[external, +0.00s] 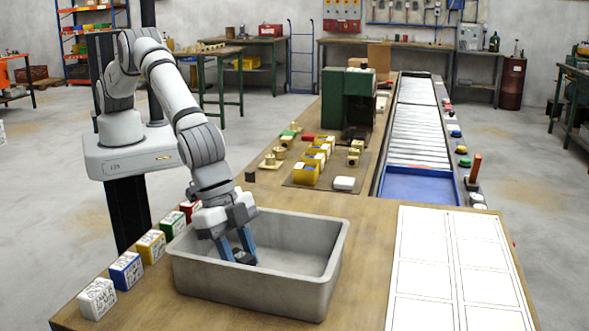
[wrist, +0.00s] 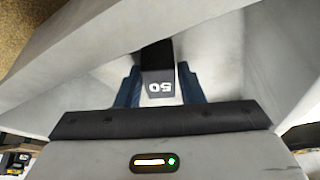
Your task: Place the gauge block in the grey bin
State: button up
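The grey bin (external: 330,262) stands on the near part of the wooden bench, and its pale walls (wrist: 235,60) fill much of the wrist view. My gripper (external: 238,254) reaches down inside the bin, left of its middle. The gauge block (wrist: 158,85), a dark block with a paler face marked "50", sits between my two blue fingers in the wrist view. The fingers look shut on it, one at each side. In the external view the block shows as a dark shape (external: 243,258) low between the fingertips. Whether it touches the bin floor cannot be told.
Several coloured boxes (external: 126,270) line the bench's left edge beside the bin. A white panel sheet (external: 460,265) lies to the right. Behind are yellow boxes (external: 306,173), brass parts (external: 270,160), a green machine (external: 347,98) and a roller conveyor (external: 417,130). The bin's right half is clear.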

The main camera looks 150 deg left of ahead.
jog(key=shift+o, duration=1.4)
